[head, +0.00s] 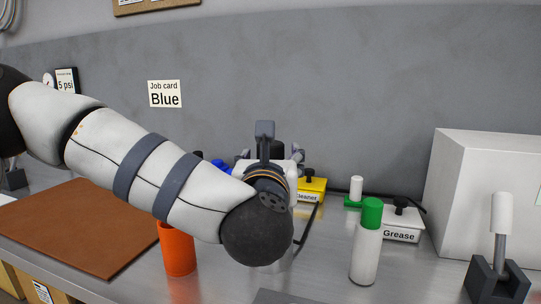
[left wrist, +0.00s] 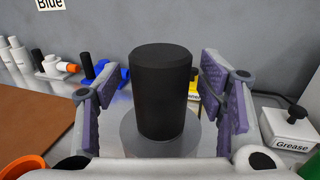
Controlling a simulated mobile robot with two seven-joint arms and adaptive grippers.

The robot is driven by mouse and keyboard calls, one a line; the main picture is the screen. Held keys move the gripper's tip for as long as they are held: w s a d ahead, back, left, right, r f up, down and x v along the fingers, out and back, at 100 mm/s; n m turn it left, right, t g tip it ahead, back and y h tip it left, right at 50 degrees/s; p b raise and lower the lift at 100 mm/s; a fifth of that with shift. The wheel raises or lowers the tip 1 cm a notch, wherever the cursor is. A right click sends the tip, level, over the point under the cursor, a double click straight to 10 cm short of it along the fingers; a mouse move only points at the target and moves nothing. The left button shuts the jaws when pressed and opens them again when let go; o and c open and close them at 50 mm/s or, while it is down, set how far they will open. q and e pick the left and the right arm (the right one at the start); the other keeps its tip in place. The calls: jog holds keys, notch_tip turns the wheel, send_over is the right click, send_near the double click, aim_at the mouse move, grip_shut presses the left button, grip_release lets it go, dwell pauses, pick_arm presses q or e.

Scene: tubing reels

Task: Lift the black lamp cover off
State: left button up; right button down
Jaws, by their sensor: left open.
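The black lamp cover (left wrist: 162,95) is an upright dark cylinder on a round grey metal base (left wrist: 130,140) in the left wrist view. In the head view only a small dark part of the cover (head: 279,148) shows behind my left gripper. My left gripper (left wrist: 162,88) is open. Its purple-padded fingers stand on either side of the cover, with visible gaps, and seem not to touch it. In the head view my left arm hides most of the cover and its base. My right gripper is not in view.
An orange cup (head: 178,250) and a brown mat (head: 85,225) lie left. A yellow cleaner box (head: 312,186) is close behind. A green-capped white bottle (head: 367,245), a grease box (head: 402,225) and a large white box (head: 480,190) stand right. A job card (head: 165,94) reads Blue.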

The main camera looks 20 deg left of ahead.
pick_arm(q)
jog(key=shift+w+a, duration=0.1)
jog(key=shift+w, duration=0.4)
jog(key=c, duration=1.3)
jog(key=shift+o, duration=0.2)
notch_tip(320, 180, up, 10)
jog(key=shift+r, duration=0.1)
